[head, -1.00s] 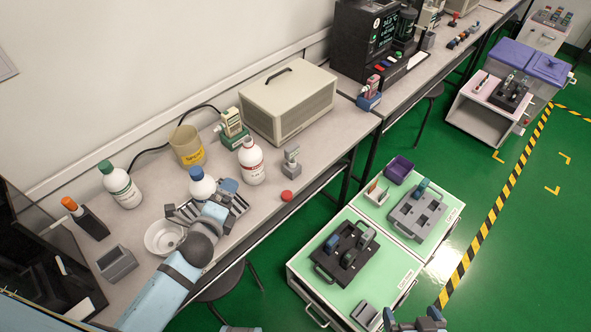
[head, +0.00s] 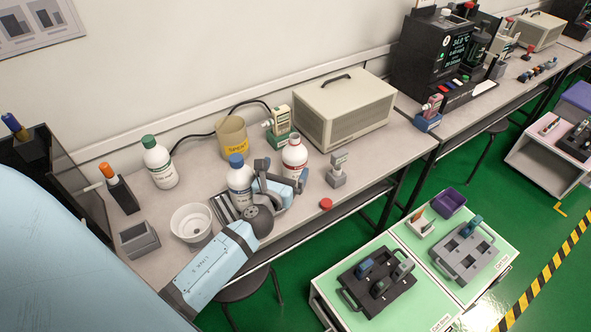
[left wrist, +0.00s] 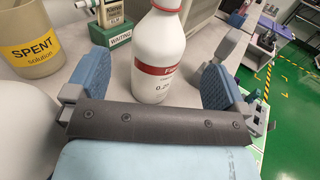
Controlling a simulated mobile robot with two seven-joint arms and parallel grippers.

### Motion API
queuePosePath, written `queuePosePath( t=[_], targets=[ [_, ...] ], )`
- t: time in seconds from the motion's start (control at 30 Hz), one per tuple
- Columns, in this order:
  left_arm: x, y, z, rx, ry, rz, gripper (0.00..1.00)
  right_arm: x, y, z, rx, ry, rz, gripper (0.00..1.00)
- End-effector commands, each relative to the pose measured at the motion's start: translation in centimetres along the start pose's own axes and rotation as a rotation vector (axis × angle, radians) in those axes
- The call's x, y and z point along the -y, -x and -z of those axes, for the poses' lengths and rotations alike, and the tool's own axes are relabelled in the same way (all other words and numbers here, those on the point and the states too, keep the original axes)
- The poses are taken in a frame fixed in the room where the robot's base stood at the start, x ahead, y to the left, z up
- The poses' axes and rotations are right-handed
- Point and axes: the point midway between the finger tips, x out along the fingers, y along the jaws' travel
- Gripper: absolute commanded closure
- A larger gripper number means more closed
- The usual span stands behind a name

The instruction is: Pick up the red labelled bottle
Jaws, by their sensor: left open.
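My left gripper (head: 283,174) is open around the near side of the bottle; a gap shows beside the bottle on each side. My right gripper is not in view.
A blue-capped bottle (head: 239,182) stands close left of my left gripper. Behind are a yellow-labelled "SPENT" beaker (head: 232,138), a small green-based device (head: 279,122) and the beige box (head: 345,110). A grey stand (head: 337,172) and red disc (head: 326,204) are to the right.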

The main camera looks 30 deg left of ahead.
Motion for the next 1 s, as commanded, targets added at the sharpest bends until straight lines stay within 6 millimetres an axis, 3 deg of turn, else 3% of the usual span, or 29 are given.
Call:
queuePosePath(
  t=[0.03, 0.13, 0.27, 0.43, 0.7, 1.0],
  targets=[
    [0.0, 0.0, 1.9, -0.002, 0.002, -0.003, 0.00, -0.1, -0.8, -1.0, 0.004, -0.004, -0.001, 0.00],
    [0.0, 0.0, 3.3, -0.002, 0.002, -0.002, 0.00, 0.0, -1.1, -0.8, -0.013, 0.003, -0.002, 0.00],
    [0.0, -1.4, 2.6, 0.001, 0.001, 0.000, 0.00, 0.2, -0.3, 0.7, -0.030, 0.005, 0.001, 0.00],
    [0.0, -2.6, 2.6, 0.001, 0.002, 0.000, 0.00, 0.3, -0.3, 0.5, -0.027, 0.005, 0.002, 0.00],
    [0.0, -6.7, 2.6, 0.000, 0.003, 0.000, 0.00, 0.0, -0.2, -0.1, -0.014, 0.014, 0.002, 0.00],
    [0.0, -7.5, 2.7, -0.002, 0.002, 0.000, 0.00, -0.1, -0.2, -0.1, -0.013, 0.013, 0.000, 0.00]
  ],
)
